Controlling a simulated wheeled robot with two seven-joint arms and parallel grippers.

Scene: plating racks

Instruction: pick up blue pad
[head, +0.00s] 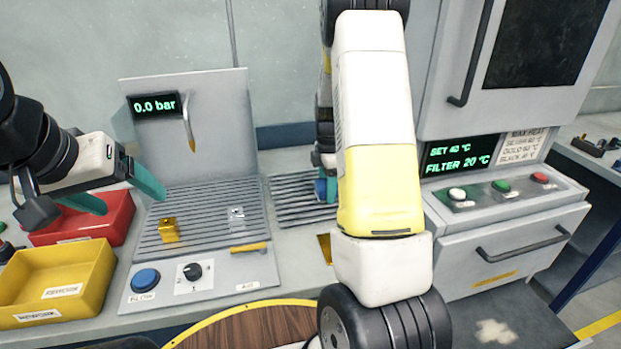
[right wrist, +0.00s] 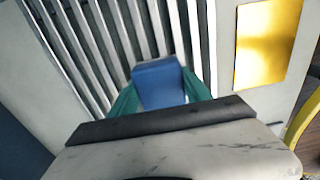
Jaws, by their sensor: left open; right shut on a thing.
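The blue pad (right wrist: 160,84) is between the green fingers of my right gripper (right wrist: 160,98) in the right wrist view, over a slatted grey rack. The right gripper is shut on it. In the head view the pad shows as a small blue patch (head: 321,189), mostly hidden behind my right arm. I cannot tell whether the pad still touches the slats (right wrist: 110,45). My left gripper (head: 125,192) is open and empty, above the red bin (head: 112,222) and left of the slatted station.
A gold block (head: 169,230) and a clear block (head: 236,217) stand on the left slatted rack (head: 195,205). A yellow bin (head: 60,280) is at front left. A heater cabinet (head: 505,215) with buttons is on the right. A round wooden top (head: 250,328) is in front.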

